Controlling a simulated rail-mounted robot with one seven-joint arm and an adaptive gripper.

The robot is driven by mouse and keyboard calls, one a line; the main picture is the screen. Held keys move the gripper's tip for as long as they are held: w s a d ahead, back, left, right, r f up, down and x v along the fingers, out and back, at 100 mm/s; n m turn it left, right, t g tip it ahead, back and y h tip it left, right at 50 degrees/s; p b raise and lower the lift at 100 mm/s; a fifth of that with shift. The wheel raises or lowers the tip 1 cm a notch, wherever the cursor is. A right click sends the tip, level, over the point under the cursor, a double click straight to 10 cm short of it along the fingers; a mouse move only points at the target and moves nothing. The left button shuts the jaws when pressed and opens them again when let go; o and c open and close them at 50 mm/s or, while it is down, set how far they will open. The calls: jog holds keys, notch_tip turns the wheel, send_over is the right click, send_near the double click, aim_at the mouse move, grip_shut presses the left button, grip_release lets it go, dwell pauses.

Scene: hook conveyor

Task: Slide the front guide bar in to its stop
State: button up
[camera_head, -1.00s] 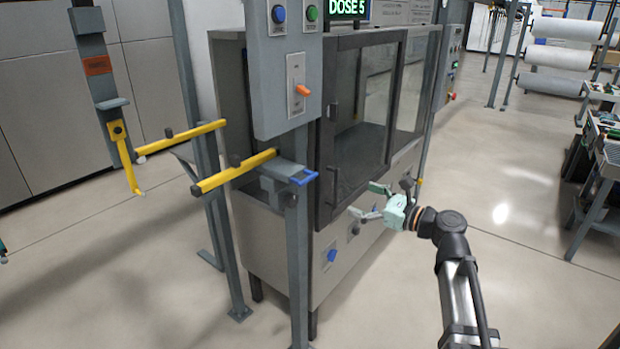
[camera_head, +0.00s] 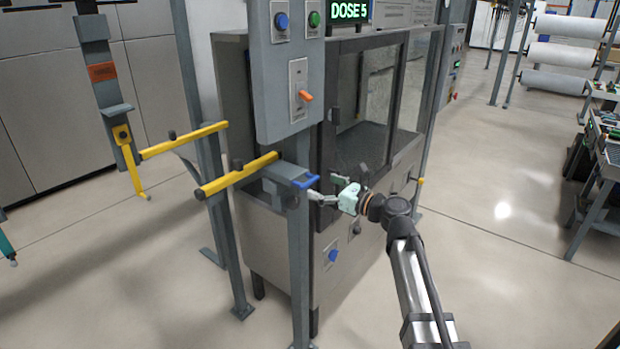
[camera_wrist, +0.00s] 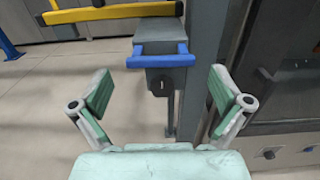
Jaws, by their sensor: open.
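Two yellow bars with dark knobs stick out to the left of the machine's posts in the head view. In the wrist view the bar (camera_wrist: 110,13) is at the top and the blue handle (camera_wrist: 160,62) is on the grey block (camera_wrist: 167,84). My gripper (camera_head: 325,190) is open and empty, just right of the blue handle. The handle shows ahead, between and beyond my spread fingers (camera_wrist: 160,90), apparently untouched.
The other yellow bar (camera_head: 184,140) is farther back. A grey post (camera_head: 298,255) stands under the control box (camera_head: 286,95). The glazed machine cabinet (camera_head: 375,110) is close behind my gripper. Open floor (camera_head: 500,240) lies to the right.

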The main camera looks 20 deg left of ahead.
aim_at(312, 182)
jog(key=shift+p+x, duration=0.4)
jog(key=shift+x, duration=1.95)
jog(key=c, duration=1.5)
jog(key=shift+o, duration=0.2)
jog(key=x, duration=0.5)
jog(key=shift+w+a, duration=0.1)
jog(key=shift+a, duration=0.1)
jog(key=shift+d, duration=0.1)
